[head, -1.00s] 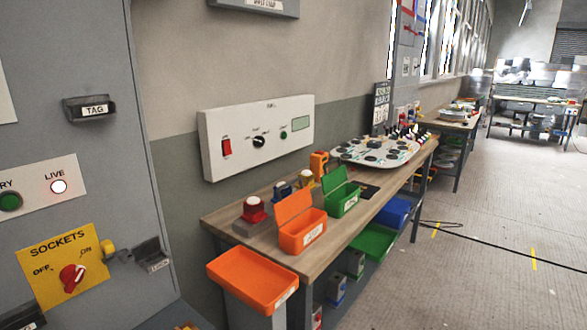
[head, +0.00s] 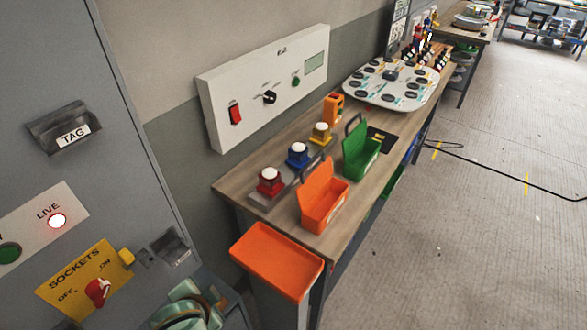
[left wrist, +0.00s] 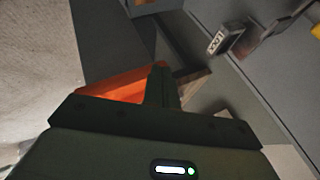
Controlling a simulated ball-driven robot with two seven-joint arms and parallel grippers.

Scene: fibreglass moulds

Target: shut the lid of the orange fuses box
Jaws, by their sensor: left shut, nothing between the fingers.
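The orange fuses box (head: 318,211) stands on the wooden bench. Its orange lid (head: 316,178) is raised, tilted up at the back, so the box is open. The writing on its label is too small to read. My left gripper (left wrist: 160,68) shows in the left wrist view with its dark fingers shut together and empty. An orange surface (left wrist: 112,82) lies beyond the fingers there, probably the orange tray. I cannot make out the left fingers in the head view. My right gripper is not in view.
The orange tray (head: 278,262) stands below the bench's near end. A green box (head: 362,158) with its lid up stands behind the orange one. A grey cabinet (head: 70,80) rises at left.

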